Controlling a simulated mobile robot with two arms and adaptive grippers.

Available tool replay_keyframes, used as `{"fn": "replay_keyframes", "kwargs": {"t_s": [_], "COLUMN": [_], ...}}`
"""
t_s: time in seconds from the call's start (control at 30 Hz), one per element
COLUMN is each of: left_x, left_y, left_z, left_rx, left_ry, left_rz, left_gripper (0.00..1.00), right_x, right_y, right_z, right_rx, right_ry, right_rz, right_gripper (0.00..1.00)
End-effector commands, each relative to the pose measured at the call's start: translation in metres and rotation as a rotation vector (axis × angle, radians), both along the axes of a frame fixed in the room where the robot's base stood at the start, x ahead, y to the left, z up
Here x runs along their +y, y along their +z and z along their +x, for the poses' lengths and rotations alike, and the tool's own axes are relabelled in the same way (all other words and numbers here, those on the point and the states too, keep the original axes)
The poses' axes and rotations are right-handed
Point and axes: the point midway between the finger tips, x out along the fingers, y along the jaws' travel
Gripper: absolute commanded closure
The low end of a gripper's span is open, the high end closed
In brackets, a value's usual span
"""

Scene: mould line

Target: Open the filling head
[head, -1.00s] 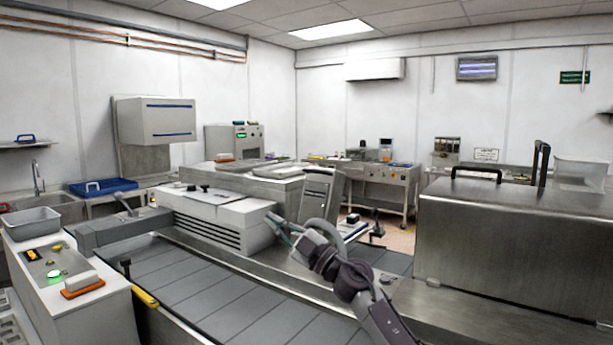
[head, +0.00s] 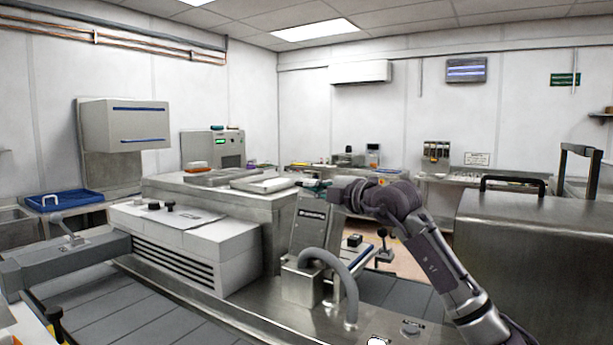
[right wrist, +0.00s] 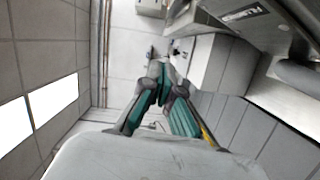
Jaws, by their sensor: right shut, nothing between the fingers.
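The tilted metal unit (head: 312,226) with a dark label strip, which appears to be the filling head, stands beside the conveyor in the middle of the head view. A thick grey hose curves in front of it. Its labelled part also shows at the top right of the right wrist view (right wrist: 235,14). My right gripper (head: 312,187), with teal finger pads, is just above the unit's upper edge. It is shut and empty; contact with the unit cannot be told. The fingers also show in the right wrist view (right wrist: 158,72). My left gripper is out of view.
A white slotted housing (head: 185,240) stands left of the unit, over the grey conveyor (head: 150,312). A large steel cover (head: 540,240) with a black handle stands close to my right arm. A black-knobbed lever (head: 383,245) is right of the unit.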

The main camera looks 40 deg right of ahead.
Motion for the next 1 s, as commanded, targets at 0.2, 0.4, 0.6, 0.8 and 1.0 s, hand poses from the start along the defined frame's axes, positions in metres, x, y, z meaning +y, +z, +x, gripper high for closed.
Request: {"fn": "replay_keyframes", "kwargs": {"t_s": [0.2, 0.4, 0.6, 0.8, 1.0], "left_x": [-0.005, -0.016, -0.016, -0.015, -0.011], "left_y": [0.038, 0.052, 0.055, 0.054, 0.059], "left_z": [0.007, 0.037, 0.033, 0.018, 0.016], "left_rx": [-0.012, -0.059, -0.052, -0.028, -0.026], "left_ry": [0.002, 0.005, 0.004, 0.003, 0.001], "left_rz": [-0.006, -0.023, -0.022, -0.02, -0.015], "left_gripper": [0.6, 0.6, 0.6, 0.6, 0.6], "right_x": [0.002, -0.024, -0.036, -0.037, -0.04], "right_y": [0.005, -0.002, -0.006, -0.007, -0.003], "right_z": [0.049, 0.059, 0.062, 0.063, 0.063], "right_rx": [0.001, 0.002, 0.001, 0.0, 0.003], "right_ry": [0.003, -0.001, 0.001, 0.002, 0.001], "right_rz": [0.006, 0.002, 0.0, -0.001, 0.013], "right_gripper": [1.0, 1.0, 1.0, 1.0, 1.0]}}
